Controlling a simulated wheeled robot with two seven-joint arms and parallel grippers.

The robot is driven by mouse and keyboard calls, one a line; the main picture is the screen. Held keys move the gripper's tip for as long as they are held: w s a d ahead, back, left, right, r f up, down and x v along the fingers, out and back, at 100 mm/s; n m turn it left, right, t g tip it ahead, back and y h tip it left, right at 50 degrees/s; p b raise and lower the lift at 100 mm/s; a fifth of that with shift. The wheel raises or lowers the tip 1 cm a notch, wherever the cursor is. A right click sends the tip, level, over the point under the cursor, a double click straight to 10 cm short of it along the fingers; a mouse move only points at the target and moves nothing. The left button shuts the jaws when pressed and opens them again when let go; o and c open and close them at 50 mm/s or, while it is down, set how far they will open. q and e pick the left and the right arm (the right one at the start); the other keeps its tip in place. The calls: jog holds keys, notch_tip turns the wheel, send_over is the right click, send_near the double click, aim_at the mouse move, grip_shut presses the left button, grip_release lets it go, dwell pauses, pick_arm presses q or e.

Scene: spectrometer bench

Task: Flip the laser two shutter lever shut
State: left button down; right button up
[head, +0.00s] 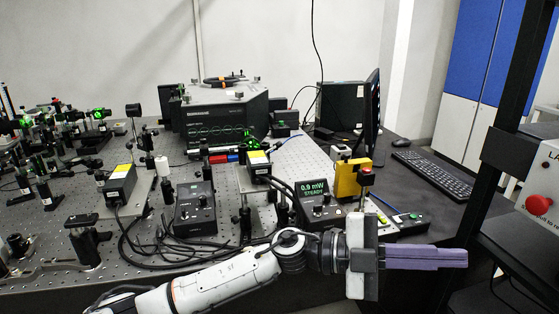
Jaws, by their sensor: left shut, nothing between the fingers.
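Two black laser boxes with yellow labels stand on the bench, one at the left (120,185) and one near the middle (258,163). I cannot tell which is laser two, and I cannot make out a shutter lever on either. A meter (318,203) reads "0.9 mW STEADY" in green. My left gripper (466,258) is in front of the bench's near right part, its purple fingers pointing right, shut and empty. It is apart from both laser boxes, to their right and nearer me. My right gripper is not in view.
Cables cross the bench front near a dark controller (195,209). A keyboard (436,174) lies at the right. A panel with a red button (538,203) stands far right.

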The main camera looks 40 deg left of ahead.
pick_arm(q)
jog(key=w+a+m+y+b, duration=0.25)
jog(key=a+y, duration=0.35)
jog(key=a, duration=0.3)
jog(key=w+a+m+y+b, duration=0.1)
jog(key=w+a+y+b, duration=0.3)
jog(key=a, duration=0.4)
jog(key=a+r+n+y, duration=0.2)
jog(key=a+r+y, duration=0.2)
jog(key=a, duration=0.5)
jog(key=s+a+r+n+t+y, duration=0.1)
jog(key=a+r+n+y, duration=0.2)
jog(key=a, duration=0.7)
notch_tip(320, 180, up, 2)
jog(key=shift+r+y+b, duration=0.2)
jog(key=shift+y+b, duration=0.15)
jog(key=shift+y, duration=0.55)
